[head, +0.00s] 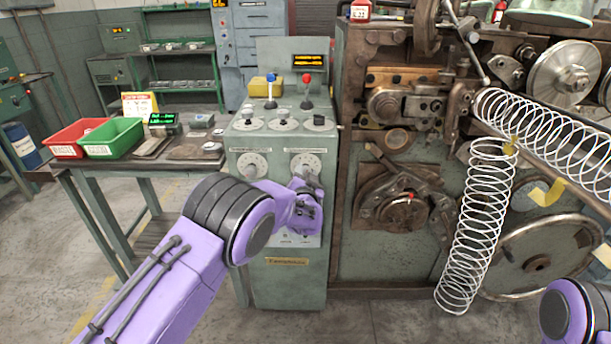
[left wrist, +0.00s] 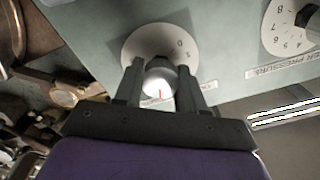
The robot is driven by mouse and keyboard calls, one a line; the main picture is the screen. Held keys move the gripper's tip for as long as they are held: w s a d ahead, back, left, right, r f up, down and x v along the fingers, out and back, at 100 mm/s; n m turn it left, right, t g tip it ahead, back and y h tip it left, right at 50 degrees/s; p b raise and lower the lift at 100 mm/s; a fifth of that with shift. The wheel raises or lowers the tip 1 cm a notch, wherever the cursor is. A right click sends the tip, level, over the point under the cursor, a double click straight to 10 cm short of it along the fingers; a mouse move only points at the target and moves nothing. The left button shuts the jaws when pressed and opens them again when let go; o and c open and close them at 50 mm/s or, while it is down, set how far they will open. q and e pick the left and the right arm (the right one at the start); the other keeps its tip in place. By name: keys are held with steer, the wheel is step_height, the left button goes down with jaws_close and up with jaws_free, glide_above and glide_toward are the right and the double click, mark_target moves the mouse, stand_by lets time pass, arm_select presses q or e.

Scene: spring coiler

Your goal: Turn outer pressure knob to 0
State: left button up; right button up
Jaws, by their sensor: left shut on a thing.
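My left gripper (head: 307,187) is at the front panel of the grey-green control cabinet (head: 287,284). In the left wrist view, its two dark fingers (left wrist: 158,88) are shut on a silvery round knob (left wrist: 160,76), one on each side. The knob has a red line pointing toward the bottom of that picture. A white dial plate (left wrist: 147,41) with a few numbers sits behind it; its lower part and its label are mostly hidden. In the head view this appears to be the upper right dial (head: 305,158). My right gripper is out of the picture.
A second numbered dial (left wrist: 284,32) with a black knob sits beside a cut-off label reading "ER PRESSURE". A left dial (head: 253,165) shows in the head view. Red and blue levers stand on the cabinet top. The coiling machine (head: 400,249) is close on the right.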

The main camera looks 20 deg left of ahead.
arm_select(q)
steer(key=n+b, duration=0.2)
steer(key=n, duration=0.5)
steer(key=shift+f, duration=0.15)
steer(key=n+b, duration=0.2)
steer(key=n, duration=0.2)
steer(key=n+b, duration=0.1)
steer(key=n, duration=0.2)
steer(key=shift+n+b, duration=0.3)
steer(key=shift+b, duration=0.05)
steer(key=n+b, duration=0.2)
steer(key=n, duration=0.1)
steer(key=shift+f+n, duration=0.15)
steer(key=shift+n, duration=0.15)
steer(key=n+b, duration=0.2)
steer(key=n, duration=0.1)
steer(key=shift+n+b, duration=0.3)
steer(key=n+b, duration=0.3)
steer(key=n, duration=0.1)
steer(key=shift+n+b, duration=0.8)
steer(key=shift+n, duration=0.3)
steer(key=shift+r, duration=0.25)
